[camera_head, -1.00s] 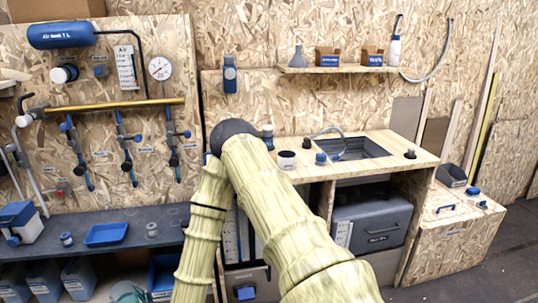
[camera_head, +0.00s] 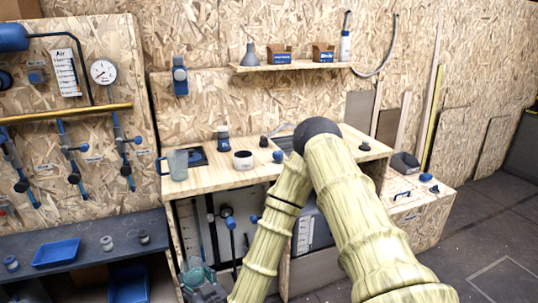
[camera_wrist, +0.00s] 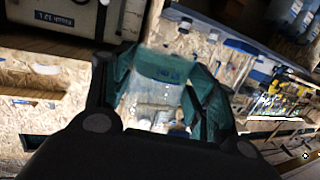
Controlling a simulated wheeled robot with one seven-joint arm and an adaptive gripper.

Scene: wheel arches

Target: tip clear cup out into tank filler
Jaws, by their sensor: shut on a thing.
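In the wrist view my gripper (camera_wrist: 157,75) is shut on the clear cup (camera_wrist: 150,100), a see-through vessel between the two teal fingers. Its contents cannot be made out. On the wooden counter a white round collar with a dark opening (camera_head: 243,161) stands up; I cannot tell whether it is the tank filler. My gripper is below and left of it, apart from it.
A translucent jug with a blue handle (camera_head: 177,164) stands at the counter's left end. Dark and blue caps (camera_head: 278,157) stand right of the collar. A dark bench (camera_head: 85,243) with a blue tray (camera_head: 56,253) is at left. Floor is clear at right (camera_head: 500,235).

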